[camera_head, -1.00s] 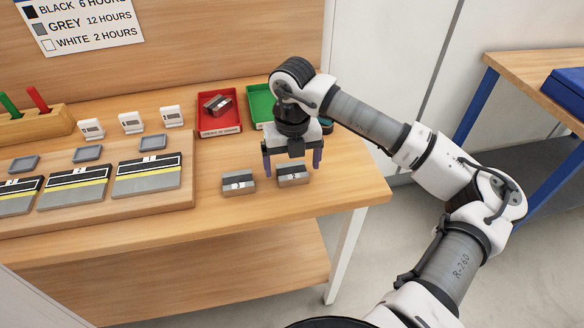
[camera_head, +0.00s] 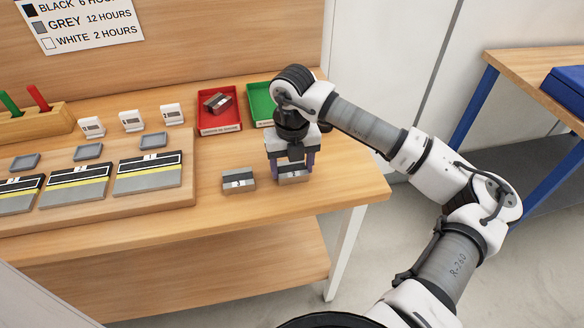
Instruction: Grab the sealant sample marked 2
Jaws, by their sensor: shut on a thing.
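My gripper (camera_head: 292,170) points down over the right part of the table. It is shut on a small grey sealant sample (camera_head: 294,180), with one finger at each side. The sample appears to be on the tabletop, and the gripper covers its upper part. A second grey sample (camera_head: 238,182) with a small white label sits just left of my gripper, apart from it. The numbers on both samples are too small to read for certain, so I cannot tell which is marked 2.
A red tray (camera_head: 219,129) with a grey block in it stands behind. A green tray (camera_head: 262,103) is partly hidden by my arm. A wooden board (camera_head: 187,190) with several striped panels lies left. The table's front edge is close, with clear wood around the samples.

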